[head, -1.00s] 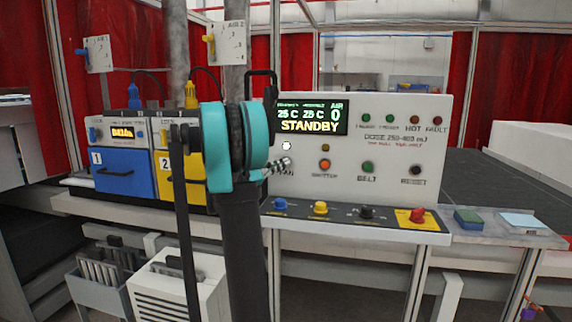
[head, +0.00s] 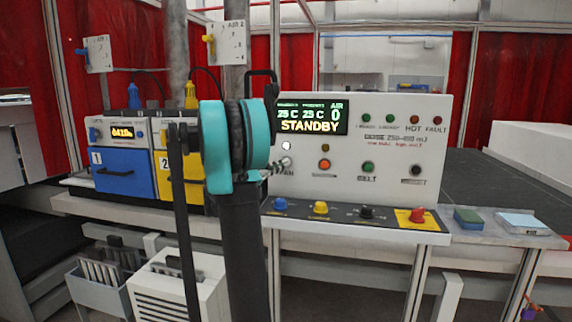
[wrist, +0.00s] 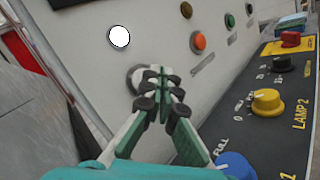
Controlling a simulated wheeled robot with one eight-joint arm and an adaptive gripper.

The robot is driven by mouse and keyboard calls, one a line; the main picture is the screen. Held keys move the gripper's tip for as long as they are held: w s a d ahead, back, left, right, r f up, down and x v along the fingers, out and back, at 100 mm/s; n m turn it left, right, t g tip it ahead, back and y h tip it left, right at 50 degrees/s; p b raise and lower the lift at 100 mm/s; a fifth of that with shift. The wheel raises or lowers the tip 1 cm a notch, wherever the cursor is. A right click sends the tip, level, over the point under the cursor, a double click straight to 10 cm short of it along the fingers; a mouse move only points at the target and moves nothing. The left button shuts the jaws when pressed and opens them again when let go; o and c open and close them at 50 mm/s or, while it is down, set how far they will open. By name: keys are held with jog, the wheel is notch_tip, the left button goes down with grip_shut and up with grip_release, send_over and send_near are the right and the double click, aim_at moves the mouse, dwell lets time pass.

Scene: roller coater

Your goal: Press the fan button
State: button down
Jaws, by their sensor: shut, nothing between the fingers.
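The fan button (wrist: 132,77) is a grey round control on the pale panel, mostly hidden behind my fingertips in the wrist view. The "FAN" label (head: 287,173) is partly covered in the head view. I cannot tell whether the tips touch the button. A white lamp (wrist: 120,36) glows above it and also shows in the head view (head: 286,145). The display (head: 312,115) reads STANDBY, with AIR at 0.
To the right are an orange button (head: 324,164), a green belt button (head: 368,167) and a black reset button (head: 415,170). Below, a ledge carries blue (head: 280,204), yellow (head: 320,208) and black (head: 366,212) knobs and a red one (head: 417,215).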

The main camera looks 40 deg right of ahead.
jog(key=s+a, duration=0.3)
jog(key=shift+s+a, duration=0.1)
jog(key=shift+a, duration=0.3)
dwell(1.0)
